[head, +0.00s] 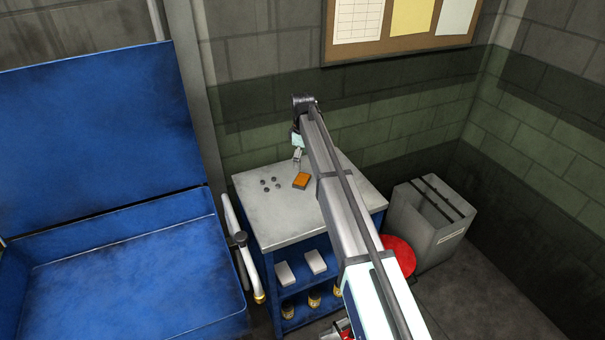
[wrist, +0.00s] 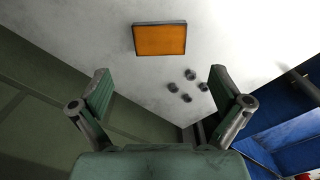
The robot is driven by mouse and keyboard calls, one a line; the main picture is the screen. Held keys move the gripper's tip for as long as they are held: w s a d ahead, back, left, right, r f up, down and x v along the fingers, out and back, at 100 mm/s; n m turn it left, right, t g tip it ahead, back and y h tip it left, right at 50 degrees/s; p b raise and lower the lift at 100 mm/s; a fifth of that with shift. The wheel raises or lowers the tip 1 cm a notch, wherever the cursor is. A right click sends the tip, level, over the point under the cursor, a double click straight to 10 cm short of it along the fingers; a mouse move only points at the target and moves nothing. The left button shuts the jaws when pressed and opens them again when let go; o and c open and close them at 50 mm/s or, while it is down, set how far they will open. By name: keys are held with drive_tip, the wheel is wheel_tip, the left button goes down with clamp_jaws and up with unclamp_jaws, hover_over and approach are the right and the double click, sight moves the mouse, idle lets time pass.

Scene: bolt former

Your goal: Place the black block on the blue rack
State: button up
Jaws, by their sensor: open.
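I see no plainly black block. An orange-faced flat block with dark edges (head: 301,180) lies on the pale top of a blue shelved cart (head: 303,247), which may be the blue rack. In the wrist view the block (wrist: 160,39) lies beyond my fingertips, roughly centred between them and not touched. My gripper (head: 298,156) is above the back part of the cart top. In the wrist view my gripper (wrist: 160,75) is open and empty, its two fingers wide apart.
Several small dark round pieces (head: 271,184) lie left of the orange block. Pale boxes (head: 285,273) and small jars (head: 314,299) fill the cart's shelves. A big open blue bin (head: 130,275) stands left, a grey box (head: 430,222) and a red round thing (head: 399,254) right. Walls close the back.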

drive_tip(key=shift+r+b, duration=0.35)
drive_tip(key=shift+r, duration=1.45)
